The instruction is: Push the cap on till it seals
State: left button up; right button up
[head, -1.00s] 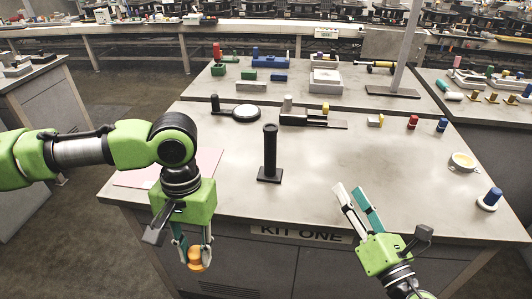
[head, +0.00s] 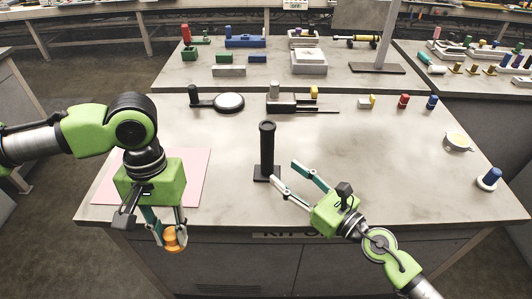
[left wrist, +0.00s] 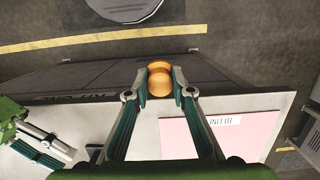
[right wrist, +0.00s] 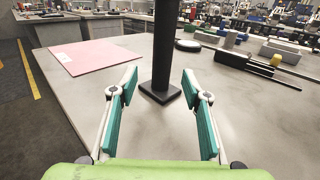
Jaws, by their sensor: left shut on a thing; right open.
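My left gripper (head: 171,238) is shut on an orange, rounded cap (head: 176,240) and holds it out past the table's front edge. The cap also shows between the fingertips in the left wrist view (left wrist: 159,80). A black upright cylinder (head: 267,150) with a wider top stands on a square base on the table, with nothing seen on its top. My right gripper (head: 283,171) is open and empty, low beside the cylinder. In the right wrist view the cylinder (right wrist: 165,45) stands beyond and between the open fingers; I see no contact.
A pink sheet (head: 190,175) lies on the table (head: 380,200) at the left. A black stand with a pale disc (head: 229,102), a dark fixture (head: 290,104) and small red and blue pieces stand behind.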

aim_at(272, 161)
jog(key=shift+x, duration=1.85)
jog(key=x, duration=0.5)
jog(key=shift+w+f+p, duration=0.1)
jog(key=shift+w+p, duration=0.1)
jog(key=shift+p, duration=0.2)
jog(key=shift+s, duration=0.1)
jog(key=shift+d, duration=0.1)
grip_shut()
